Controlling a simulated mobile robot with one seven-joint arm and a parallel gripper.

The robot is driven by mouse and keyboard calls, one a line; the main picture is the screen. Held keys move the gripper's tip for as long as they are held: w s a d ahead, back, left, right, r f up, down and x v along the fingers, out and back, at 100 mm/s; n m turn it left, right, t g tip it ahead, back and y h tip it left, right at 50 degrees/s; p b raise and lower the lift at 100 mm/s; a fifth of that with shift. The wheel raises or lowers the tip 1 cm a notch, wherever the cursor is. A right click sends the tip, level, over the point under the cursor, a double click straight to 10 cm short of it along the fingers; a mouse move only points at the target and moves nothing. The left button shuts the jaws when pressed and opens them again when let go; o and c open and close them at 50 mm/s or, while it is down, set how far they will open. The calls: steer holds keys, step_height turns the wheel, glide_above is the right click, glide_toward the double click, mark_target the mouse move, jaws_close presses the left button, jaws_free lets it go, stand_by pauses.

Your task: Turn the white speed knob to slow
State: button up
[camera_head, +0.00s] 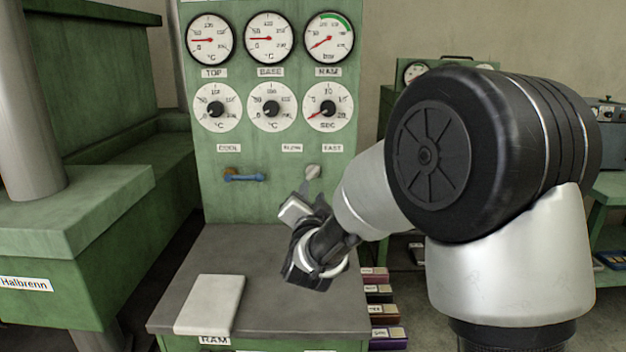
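The white speed knob (312,172) is on the green panel, below and between the small labels that seem to read SLOW (291,148) and FAST (332,148). It looks pale grey-white, and its pointing direction is too small to tell. My gripper (297,207) is just below and left of the knob in the picture, with a pale block-like part at its front. I cannot tell whether it touches the knob. The gripper's fingers are seen from behind and partly hidden, so their opening is unclear.
A blue handle (245,178) sits on the panel left of the knob, under a COOL label. Gauges and dials (271,108) fill the panel above. A white slab (209,305) lies on the grey bench top (285,300). Green machinery (90,215) stands at left.

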mark_target(313, 174)
steer(key=w, duration=1.1)
steer(key=shift+w+b, duration=0.35)
steer(key=shift+c, duration=0.4)
jaws_close()
